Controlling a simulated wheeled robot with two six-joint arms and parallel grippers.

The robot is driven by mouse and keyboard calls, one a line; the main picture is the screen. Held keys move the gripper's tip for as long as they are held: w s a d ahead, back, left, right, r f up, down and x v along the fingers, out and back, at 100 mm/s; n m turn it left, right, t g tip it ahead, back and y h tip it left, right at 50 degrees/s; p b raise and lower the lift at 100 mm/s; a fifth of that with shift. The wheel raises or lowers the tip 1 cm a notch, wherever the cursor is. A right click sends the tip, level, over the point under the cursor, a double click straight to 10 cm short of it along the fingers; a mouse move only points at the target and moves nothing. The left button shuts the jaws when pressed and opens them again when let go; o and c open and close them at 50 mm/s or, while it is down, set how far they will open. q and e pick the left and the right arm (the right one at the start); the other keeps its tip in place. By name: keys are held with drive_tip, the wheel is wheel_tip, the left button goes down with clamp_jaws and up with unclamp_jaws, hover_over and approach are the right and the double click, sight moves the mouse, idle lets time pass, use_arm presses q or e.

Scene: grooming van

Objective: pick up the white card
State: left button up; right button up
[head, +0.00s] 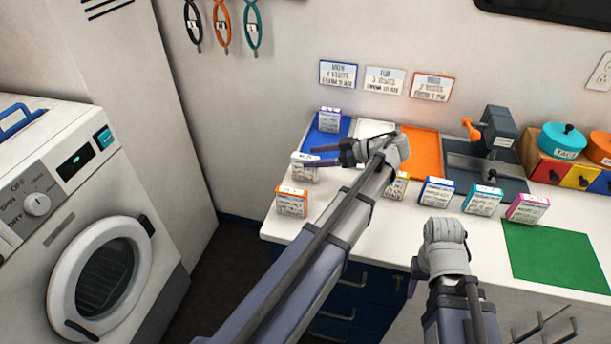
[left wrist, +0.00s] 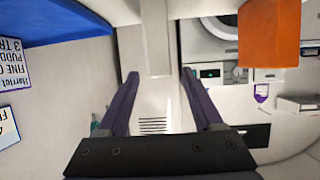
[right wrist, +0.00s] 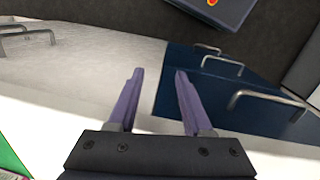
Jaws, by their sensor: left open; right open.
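The white card (head: 304,167), a small upright box with a white top band and a printed label, stands on the counter's left part, in front of the blue mat (head: 327,133). My left gripper (head: 318,156) is open beside it, fingers pointing left; one finger overlaps the card in the head view. In the left wrist view a pale upright block (left wrist: 155,40), apparently the white card's side, shows between and beyond the open fingers. Whether they touch it is unclear. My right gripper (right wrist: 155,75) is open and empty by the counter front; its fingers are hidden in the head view.
An orange-banded card (head: 291,201) stands nearer the front edge, a purple-banded card (head: 329,120) on the blue mat. Yellow (head: 398,187), blue (head: 437,191), teal (head: 483,201) and magenta (head: 527,208) cards stand to the right. A green mat (head: 555,258) is bare.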

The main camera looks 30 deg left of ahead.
sight(296, 158)
use_arm(q)
drive_tip(key=shift+a, duration=0.25)
drive_tip(key=shift+s+a+f, duration=0.15)
drive_tip(key=shift+a+f, duration=0.15)
drive_tip(key=shift+a, duration=0.15)
drive_tip(key=b+x, duration=0.2)
drive_tip(key=x, duration=0.3)
drive_tip(key=shift+a, duration=0.1)
drive_tip(key=shift+r, duration=0.1)
clamp_jaws()
